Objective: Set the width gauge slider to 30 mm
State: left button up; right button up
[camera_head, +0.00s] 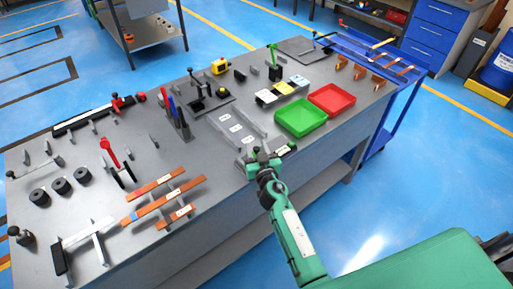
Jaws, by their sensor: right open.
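A long black rail (75,122) lies along the back left of the grey workbench, with a red slider-like piece (119,103) near its right end. This may be the width gauge, but I cannot tell for sure, and no scale marks can be read. My right gripper (260,158) is green, open and empty. It is at the bench's front edge, just in front of a clear plate with white labels (228,128), well to the right of the rail. Whether it touches anything is unclear. My left gripper is not in view.
On the bench (215,178) are copper bars (160,204) at front left, black cylinders (60,186), a red-handled lever (107,148), a green tray (301,118) and a red tray (332,100). Several small upright posts stand around the rail. A blue cart (400,85) adjoins the right end.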

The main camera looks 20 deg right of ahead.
jog(key=c, duration=0.8)
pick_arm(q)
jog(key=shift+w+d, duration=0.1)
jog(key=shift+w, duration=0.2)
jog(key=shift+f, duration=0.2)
pick_arm(e)
jog(key=o, duration=0.8)
pick_arm(q)
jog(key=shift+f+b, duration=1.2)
jog(key=shift+b, duration=0.2)
pick_arm(e)
jog(key=s, duration=1.3)
jog(key=shift+s+a, duration=0.25)
jog(key=shift+s, duration=0.1)
